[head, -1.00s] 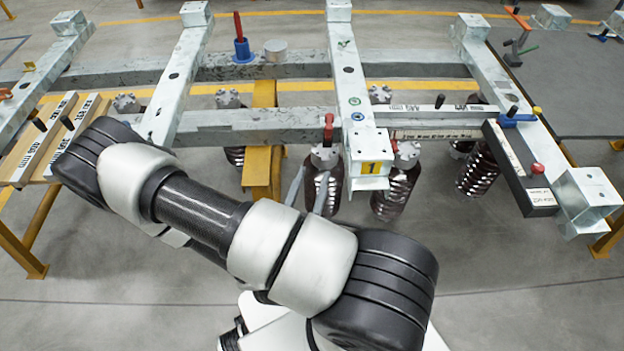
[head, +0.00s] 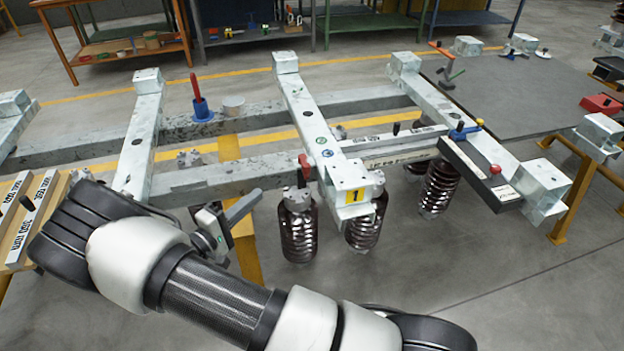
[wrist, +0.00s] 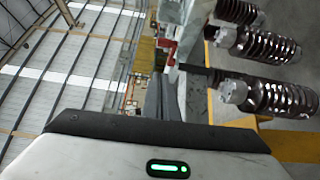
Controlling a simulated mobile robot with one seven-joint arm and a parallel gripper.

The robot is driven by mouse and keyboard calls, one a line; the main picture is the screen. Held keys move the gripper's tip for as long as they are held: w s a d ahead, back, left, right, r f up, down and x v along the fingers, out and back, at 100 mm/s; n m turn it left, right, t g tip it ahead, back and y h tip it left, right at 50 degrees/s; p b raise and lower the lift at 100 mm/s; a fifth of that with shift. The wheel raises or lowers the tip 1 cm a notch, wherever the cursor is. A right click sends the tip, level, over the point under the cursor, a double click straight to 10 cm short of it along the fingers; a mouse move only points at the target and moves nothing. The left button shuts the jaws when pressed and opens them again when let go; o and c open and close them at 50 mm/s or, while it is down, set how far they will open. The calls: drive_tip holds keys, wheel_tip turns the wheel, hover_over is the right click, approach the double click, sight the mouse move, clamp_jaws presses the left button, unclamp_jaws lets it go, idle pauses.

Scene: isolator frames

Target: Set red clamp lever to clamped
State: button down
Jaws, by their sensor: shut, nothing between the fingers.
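A red lever (head: 304,166) stands roughly upright at the beam edge, above a brown ribbed insulator and just left of the plate marked 1. A red lever also shows in the wrist view (wrist: 167,48), above the fingertips. My gripper (head: 252,202) is left of the lever in the head view, apart from it. Its fingers are together and empty, pointing up and right. In the wrist view the gripper (wrist: 160,78) reaches up from the housing. The lever's pivot is too small to make out.
A second red lever (head: 195,87) stands on a blue base on the rear beam. A red knob (head: 495,170) sits on the dark bar at right. Brown insulators (head: 298,232) hang under the grey frame. Open floor lies in front at right.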

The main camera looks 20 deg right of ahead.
approach(305, 163)
drive_tip(key=w+a+f, duration=0.1)
drive_tip(key=w+f, duration=0.1)
drive_tip(key=w, duration=0.2)
drive_tip(key=shift+d+r+b, duration=0.15)
drive_tip(key=shift+d+b, duration=0.05)
drive_tip(key=shift+d, duration=0.9)
drive_tip(key=shift+d+r+b, duration=0.2)
drive_tip(key=shift+d, duration=0.9)
